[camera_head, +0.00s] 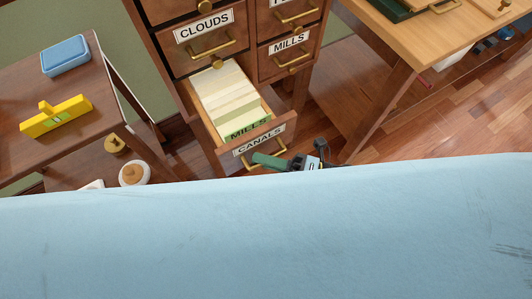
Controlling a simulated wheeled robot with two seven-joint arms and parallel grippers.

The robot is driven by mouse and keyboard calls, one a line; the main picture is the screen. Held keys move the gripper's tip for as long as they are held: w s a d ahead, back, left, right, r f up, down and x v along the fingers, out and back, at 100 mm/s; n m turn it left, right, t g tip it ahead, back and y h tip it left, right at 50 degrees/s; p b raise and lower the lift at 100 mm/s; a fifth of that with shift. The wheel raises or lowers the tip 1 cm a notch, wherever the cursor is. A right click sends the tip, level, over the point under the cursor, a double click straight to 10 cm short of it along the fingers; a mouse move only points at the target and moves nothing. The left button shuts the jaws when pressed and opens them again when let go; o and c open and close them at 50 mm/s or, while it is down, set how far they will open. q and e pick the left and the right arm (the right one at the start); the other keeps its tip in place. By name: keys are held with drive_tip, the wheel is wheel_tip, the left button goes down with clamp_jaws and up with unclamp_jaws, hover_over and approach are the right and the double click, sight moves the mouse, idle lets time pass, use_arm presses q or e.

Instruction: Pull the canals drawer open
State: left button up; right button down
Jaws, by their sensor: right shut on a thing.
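The drawer labelled CANALS (259,140) is pulled out from the wooden cabinet (181,70). Inside it stand pale cards (226,97) and, near the front, a green divider card marked MILLS (248,129). Its brass handle (282,146) is on the drawer front below the label. My right gripper (273,160), dark with a green part, is at this handle and shut on it; the exact contact is partly hidden. My left gripper is not in view.
Closed drawers marked CLOUDS (204,26) and MILLS (286,43) are above and beside. A dark table at left holds a blue box (65,56) and a yellow block (56,116). A light wooden table (424,40) stands right. A pale blue surface blocks the lower view.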

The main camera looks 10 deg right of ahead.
drive_tip(key=c, duration=1.8)
unclamp_jaws()
drive_tip(key=shift+o, duration=0.2)
drive_tip(key=v, duration=1.3)
drive_tip(key=shift+d, duration=0.2)
drive_tip(key=shift+s, duration=0.1)
